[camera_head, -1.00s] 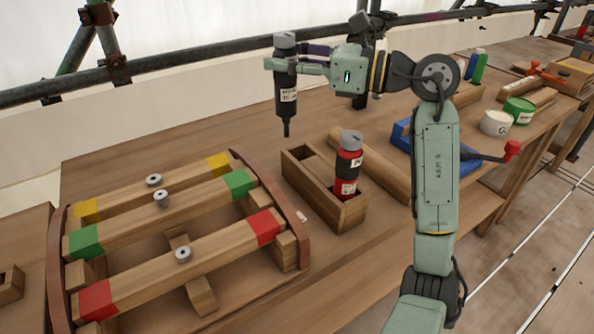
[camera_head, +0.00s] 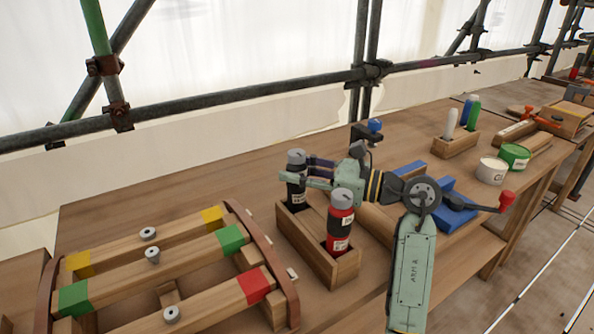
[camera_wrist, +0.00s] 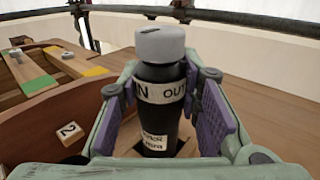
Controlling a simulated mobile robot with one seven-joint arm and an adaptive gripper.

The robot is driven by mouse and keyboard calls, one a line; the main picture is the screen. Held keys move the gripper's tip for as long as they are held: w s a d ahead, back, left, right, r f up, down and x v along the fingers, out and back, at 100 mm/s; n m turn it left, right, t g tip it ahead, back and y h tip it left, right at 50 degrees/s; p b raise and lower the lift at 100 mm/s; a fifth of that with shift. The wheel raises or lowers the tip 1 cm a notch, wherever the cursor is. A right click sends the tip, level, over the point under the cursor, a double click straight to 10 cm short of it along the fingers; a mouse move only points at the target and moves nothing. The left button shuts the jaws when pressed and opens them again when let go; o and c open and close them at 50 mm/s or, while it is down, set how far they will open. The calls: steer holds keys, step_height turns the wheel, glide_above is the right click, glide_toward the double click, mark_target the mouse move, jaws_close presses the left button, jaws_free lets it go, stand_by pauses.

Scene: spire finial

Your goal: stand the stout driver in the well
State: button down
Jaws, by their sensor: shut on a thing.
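A black driver (camera_head: 297,192) with a grey cap and pale labels stands upright at the far end of a wooden box (camera_head: 330,277). My gripper (camera_head: 293,181) is shut around its upper body. In the wrist view the black driver (camera_wrist: 160,113) sits between the purple-padded fingers, with "IN" and "OUT" on its band. Its lower end goes down into a square opening in the wood; how deep the tip is, and whether it touches bottom, is hidden. A red driver (camera_head: 341,222) with a grey cap stands in the box's near end, close in front of my gripper.
A wooden frame with red, green and yellow marked bars (camera_head: 160,267) lies to the left of the box. A blue object (camera_head: 452,213), a white tub (camera_head: 492,170) and a green tub (camera_head: 515,156) are to the right. A rack of coloured markers (camera_head: 455,146) stands behind.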

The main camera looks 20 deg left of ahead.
steer(key=shift+f, duration=0.3)
steer(key=shift+f, duration=0.15)
steer(key=c, duration=1.2)
jaws_free()
steer(key=shift+d+r+b, duration=0.2)
steer(key=shift+d+b, duration=1.65)
steer(key=shift+d, duration=4.2)
